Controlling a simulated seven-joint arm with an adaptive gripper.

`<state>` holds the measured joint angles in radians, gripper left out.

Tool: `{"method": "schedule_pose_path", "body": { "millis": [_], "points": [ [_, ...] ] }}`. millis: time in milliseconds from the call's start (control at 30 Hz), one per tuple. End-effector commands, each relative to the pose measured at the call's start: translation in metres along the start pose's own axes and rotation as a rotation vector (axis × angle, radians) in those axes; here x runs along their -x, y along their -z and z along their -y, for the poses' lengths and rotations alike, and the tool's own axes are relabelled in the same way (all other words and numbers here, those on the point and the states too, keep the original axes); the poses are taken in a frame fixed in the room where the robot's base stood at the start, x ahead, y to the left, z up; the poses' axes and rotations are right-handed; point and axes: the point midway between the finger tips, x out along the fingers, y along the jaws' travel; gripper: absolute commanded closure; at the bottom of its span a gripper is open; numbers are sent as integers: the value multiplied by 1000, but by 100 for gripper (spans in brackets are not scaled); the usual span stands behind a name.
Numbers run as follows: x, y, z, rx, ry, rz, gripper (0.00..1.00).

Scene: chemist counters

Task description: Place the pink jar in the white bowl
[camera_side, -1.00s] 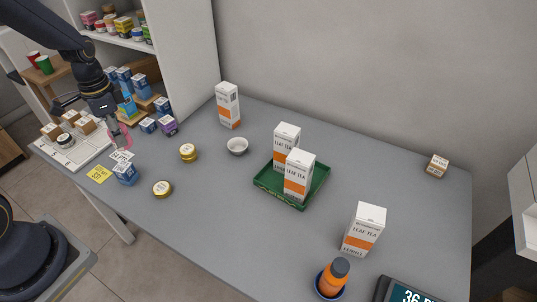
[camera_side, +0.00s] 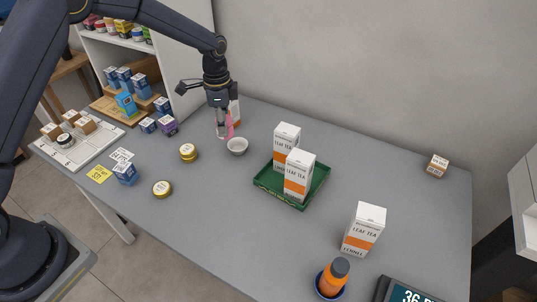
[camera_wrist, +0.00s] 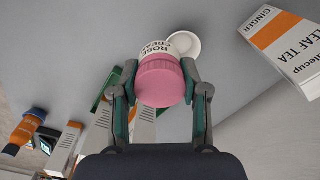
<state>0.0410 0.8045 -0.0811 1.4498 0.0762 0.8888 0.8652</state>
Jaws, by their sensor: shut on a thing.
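The pink jar (camera_wrist: 160,82), with a pink lid and a white label, is held between the two fingers of my gripper (camera_wrist: 160,95) in the wrist view. In the side view the pink jar (camera_side: 229,127) is in my gripper (camera_side: 225,125), above the counter and just up and left of the white bowl. The small white bowl (camera_side: 237,146) stands on the grey counter. In the wrist view the white bowl (camera_wrist: 187,42) is partly hidden behind the jar. The jar appears apart from the bowl.
A leaf tea box (camera_side: 236,112) stands behind my gripper, partly hidden; it shows in the wrist view (camera_wrist: 290,48). A green tray (camera_side: 262,180) with two tea boxes lies right of the bowl. A gold-lidded jar (camera_side: 188,152) is left of it. The counter's centre front is clear.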

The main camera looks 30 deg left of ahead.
Motion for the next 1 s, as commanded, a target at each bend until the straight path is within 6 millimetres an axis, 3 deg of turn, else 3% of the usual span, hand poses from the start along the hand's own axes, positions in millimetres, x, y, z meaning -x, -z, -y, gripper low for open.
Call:
{"method": "schedule_pose_path", "body": {
  "millis": [33,200,467,667,1000],
  "points": [
    [-14,5,7,1,-4,3,89],
    [-42,19,26,1,-2,1,89],
    [-59,27,37,0,-2,1,89],
    [-87,27,37,0,-2,1,89],
    [-90,27,38,1,-1,0,89]
  ]
}}
